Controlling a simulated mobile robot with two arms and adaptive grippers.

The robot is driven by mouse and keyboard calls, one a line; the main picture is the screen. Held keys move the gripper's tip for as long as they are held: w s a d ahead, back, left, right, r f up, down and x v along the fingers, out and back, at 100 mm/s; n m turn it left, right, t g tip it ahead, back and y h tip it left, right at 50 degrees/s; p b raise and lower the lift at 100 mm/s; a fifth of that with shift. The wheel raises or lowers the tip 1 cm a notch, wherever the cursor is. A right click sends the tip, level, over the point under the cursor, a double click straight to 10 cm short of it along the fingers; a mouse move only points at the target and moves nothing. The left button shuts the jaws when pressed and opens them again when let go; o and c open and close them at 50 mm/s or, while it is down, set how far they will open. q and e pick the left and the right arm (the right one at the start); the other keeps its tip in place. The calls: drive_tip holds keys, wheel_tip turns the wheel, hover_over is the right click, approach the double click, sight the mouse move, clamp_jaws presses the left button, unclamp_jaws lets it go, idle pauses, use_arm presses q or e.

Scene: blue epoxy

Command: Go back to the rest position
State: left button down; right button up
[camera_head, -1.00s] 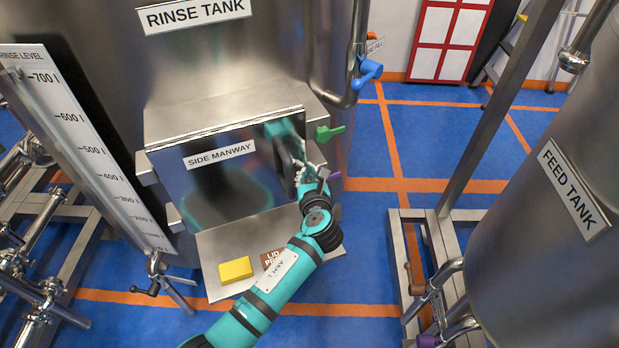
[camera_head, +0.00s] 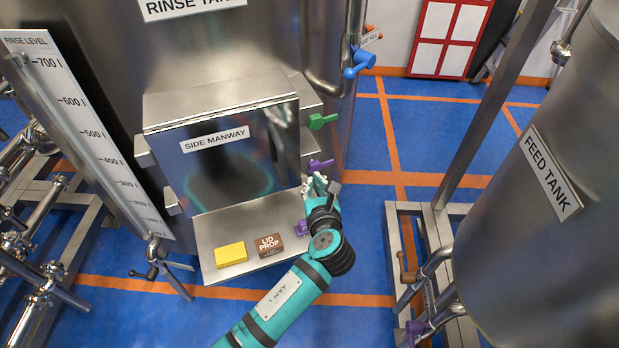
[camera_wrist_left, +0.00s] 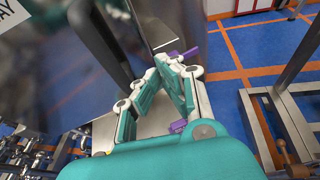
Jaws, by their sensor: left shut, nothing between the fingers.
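My left gripper (camera_head: 318,187) is in the head view, just right of the side manway lid's lower right corner and apart from the shelf below. It is shut and empty. In the left wrist view its fingers (camera_wrist_left: 158,80) come together with nothing between them. The side manway (camera_head: 230,165) on the rinse tank has its lid down against the front. My left arm (camera_head: 285,300) reaches up from the bottom of the head view. My right gripper is not in view.
A yellow block (camera_head: 231,254) and a brown lid prop (camera_head: 270,245) lie on the steel shelf (camera_head: 215,233). Green (camera_head: 320,121) and purple (camera_head: 320,165) handles stick out beside the manway. The feed tank (camera_head: 550,230) and its frame stand right. Blue floor between is clear.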

use_arm(q)
drive_tip(key=s+a+f+n+g+h+b, duration=0.1)
drive_tip(key=s+a+f+n+g+b, duration=0.15)
drive_tip(key=s+f+n, duration=0.75)
drive_tip(key=s+a+f+m+g+b, duration=0.1)
drive_tip(key=s+a+f+g, duration=0.2)
drive_tip(key=f, duration=1.4)
drive_tip(key=s+a+f+n+g+h+b, duration=0.1)
drive_tip(key=s+a+f+n+g+b, duration=0.15)
drive_tip(key=s+f+n, duration=0.75)
drive_tip(key=s+a+f+n+g+b, duration=0.1)
drive_tip(key=s+a+f+n+g, duration=0.1)
drive_tip(key=s+a+f+n, duration=0.4)
drive_tip(key=s+a+f+n+g+b, duration=0.2)
drive_tip(key=s+a+f+n, duration=0.4)
drive_tip(key=s+f, duration=0.9)
drive_tip(key=s+a+g, duration=0.1)
drive_tip(key=s+a, duration=0.1)
drive_tip(key=s, duration=0.3)
drive_tip(key=shift+f+n+h, duration=0.2)
drive_tip(key=shift+n+h, duration=0.1)
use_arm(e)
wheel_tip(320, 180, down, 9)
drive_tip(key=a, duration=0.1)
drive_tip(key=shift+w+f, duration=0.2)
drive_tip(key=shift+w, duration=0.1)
